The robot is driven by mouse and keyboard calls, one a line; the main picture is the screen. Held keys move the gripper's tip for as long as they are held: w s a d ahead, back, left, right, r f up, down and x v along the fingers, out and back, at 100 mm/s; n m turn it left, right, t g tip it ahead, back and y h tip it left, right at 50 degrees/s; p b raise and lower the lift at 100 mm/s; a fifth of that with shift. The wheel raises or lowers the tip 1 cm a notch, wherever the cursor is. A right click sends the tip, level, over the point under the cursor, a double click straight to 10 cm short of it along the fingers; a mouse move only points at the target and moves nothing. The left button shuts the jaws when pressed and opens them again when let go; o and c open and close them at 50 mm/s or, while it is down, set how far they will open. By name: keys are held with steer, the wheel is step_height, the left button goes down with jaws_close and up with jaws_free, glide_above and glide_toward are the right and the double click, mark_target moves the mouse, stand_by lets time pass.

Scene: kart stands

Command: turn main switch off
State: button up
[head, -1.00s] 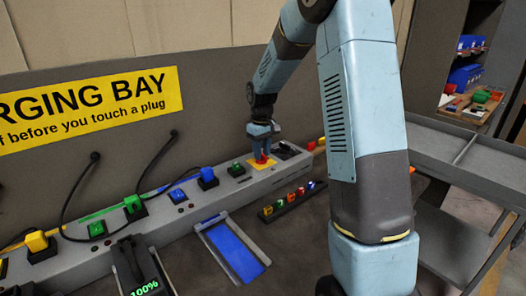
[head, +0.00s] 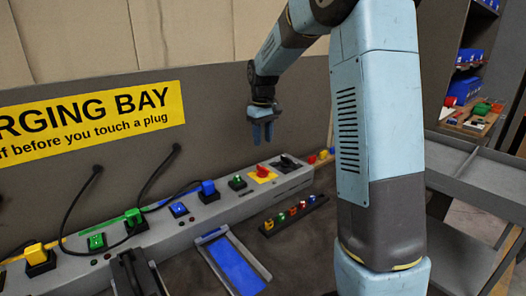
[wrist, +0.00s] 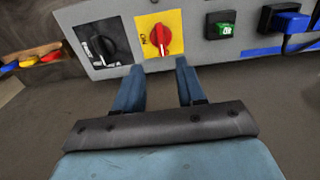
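The main switch is a red rotary knob (head: 262,172) on a yellow plate, near the right end of the grey charging strip. In the wrist view the red knob (wrist: 160,38) stands roughly upright on its plate, with small lettering beside it that looks like ON. My gripper (head: 262,138) hangs above the knob, clear of it. In the wrist view its two fingers (wrist: 156,72) are apart with nothing between them, and the knob shows beyond the tips.
A black rotary switch (wrist: 102,48) sits beside the yellow plate. A green switch (head: 237,182) and a blue plug (head: 208,190) are on the other side. A blue-floored tray (head: 236,262) and a rack of small coloured pieces (head: 295,214) lie in front of the strip.

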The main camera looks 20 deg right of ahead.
steer(key=shift+r, duration=1.55)
steer(key=s+r+m+t, duration=0.1)
steer(key=s+r, duration=0.3)
steer(key=s, duration=0.4)
steer(key=s+r+m+t, duration=0.15)
steer(key=s+r, duration=0.25)
steer(key=s, duration=0.4)
steer(key=s+f+m+t, duration=0.2)
steer(key=s+t, duration=0.1)
steer(key=s, duration=1.6)
steer(key=shift+d+f, duration=0.25)
steer(key=shift+d, duration=0.05)
